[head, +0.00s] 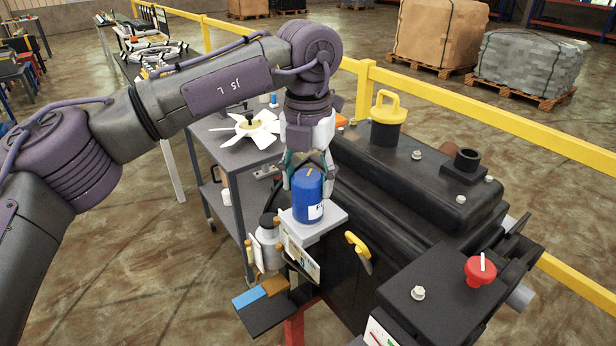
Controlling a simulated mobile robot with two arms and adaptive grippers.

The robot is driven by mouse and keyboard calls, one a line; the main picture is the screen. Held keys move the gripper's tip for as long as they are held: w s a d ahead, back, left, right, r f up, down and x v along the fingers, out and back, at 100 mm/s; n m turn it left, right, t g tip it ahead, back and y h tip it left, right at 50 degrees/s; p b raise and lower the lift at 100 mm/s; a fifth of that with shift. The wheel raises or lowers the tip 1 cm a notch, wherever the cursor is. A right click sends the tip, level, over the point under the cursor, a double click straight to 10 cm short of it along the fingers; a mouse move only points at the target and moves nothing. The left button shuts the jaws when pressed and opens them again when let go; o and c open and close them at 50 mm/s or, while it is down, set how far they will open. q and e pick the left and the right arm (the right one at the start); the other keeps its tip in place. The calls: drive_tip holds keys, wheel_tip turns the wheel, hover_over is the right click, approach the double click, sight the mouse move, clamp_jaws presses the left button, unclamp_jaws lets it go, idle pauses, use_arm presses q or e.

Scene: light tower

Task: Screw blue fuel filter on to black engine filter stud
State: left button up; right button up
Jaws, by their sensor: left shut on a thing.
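The blue fuel filter (308,197), an upright cylinder with a white label, is near the middle of the head view. My left gripper (304,166) reaches down behind it from above and is shut on it. Behind the filter and below it is a light grey plate (328,216) on the near side of the black engine (392,190). I cannot tell whether the filter touches the plate. The filter stud does not show. My right gripper is out of view.
A grey cart (228,150) with a white fan (252,128) stands behind. The engine carries a yellow cap (388,107), a yellow dipstick handle (357,248) and a red knob (480,269). A yellow railing (450,98) runs beyond. Open floor lies at lower left.

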use_arm(q)
drive_tip(key=m, duration=0.2)
drive_tip(key=m+p, duration=0.1)
drive_tip(key=m, duration=0.2)
drive_tip(key=shift+s+f, duration=0.1)
drive_tip(key=shift+f, duration=0.25)
drive_tip(key=shift+m, duration=0.4)
drive_tip(key=o, duration=1.2)
drive_tip(key=shift+c, duration=0.2)
drive_tip(key=shift+o, duration=1.6)
drive_tip(key=shift+r, duration=0.1)
drive_tip(key=shift+r, duration=0.1)
